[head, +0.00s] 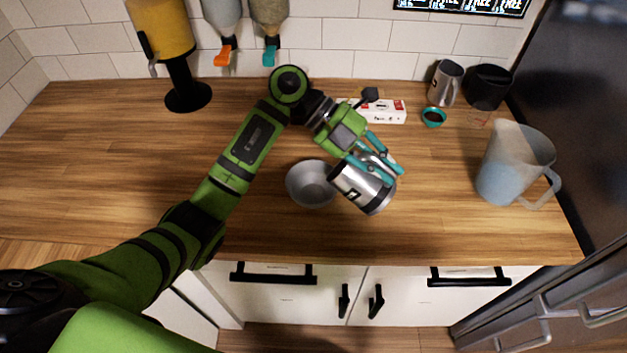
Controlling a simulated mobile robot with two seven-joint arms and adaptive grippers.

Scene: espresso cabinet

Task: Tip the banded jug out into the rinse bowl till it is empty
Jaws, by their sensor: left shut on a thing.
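The banded jug (358,188) is a steel jug with a dark band and a small marking. My left gripper (378,163) is shut on it from behind and to the right. The jug is tilted, its upper end towards the left, beside and partly over the right rim of the rinse bowl (302,184). The rinse bowl is a small grey metal bowl on the wooden counter. I cannot see into the jug, and no stream of liquid shows. My right gripper is not in view.
A white box (388,112) lies behind the gripper. At the back right stand another steel jug (445,83), a black container (487,87) and a small teal cup (433,117). A large translucent pitcher (514,165) stands right. The counter's left (110,160) is clear.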

